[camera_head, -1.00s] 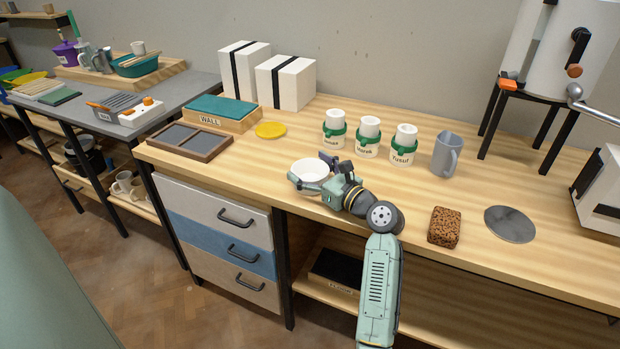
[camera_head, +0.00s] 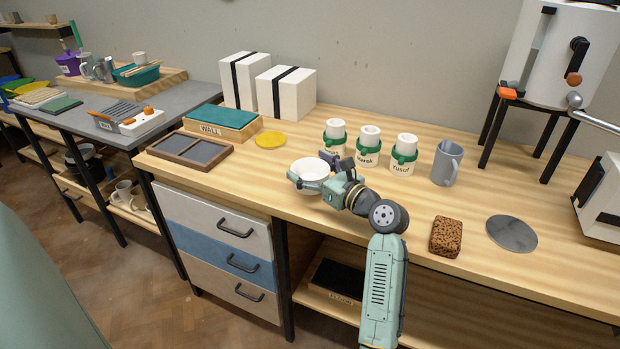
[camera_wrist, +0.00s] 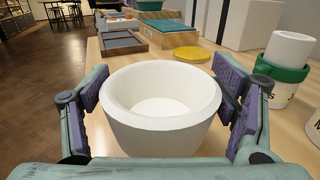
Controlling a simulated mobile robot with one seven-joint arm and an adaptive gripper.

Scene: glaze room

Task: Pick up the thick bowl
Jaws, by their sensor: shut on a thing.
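The thick bowl (camera_head: 311,174) is white, round and empty, with a wide rim. In the wrist view the bowl (camera_wrist: 160,120) is upright between the two purple-padded fingers. My gripper (camera_head: 318,172) is shut on the bowl, one finger on each side, near the front edge of the wooden bench (camera_head: 390,218). In the head view part of the bowl is hidden behind the fingers. I cannot tell for certain whether its base is clear of the bench top.
Several white jars with green name bands (camera_head: 367,147) stand just behind the bowl, with a grey mug (camera_head: 446,163) to their right. A yellow disc (camera_head: 270,139) and a divided brown tray (camera_head: 191,150) lie to the left. A brown sponge-like block (camera_head: 446,237) lies right of my arm.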

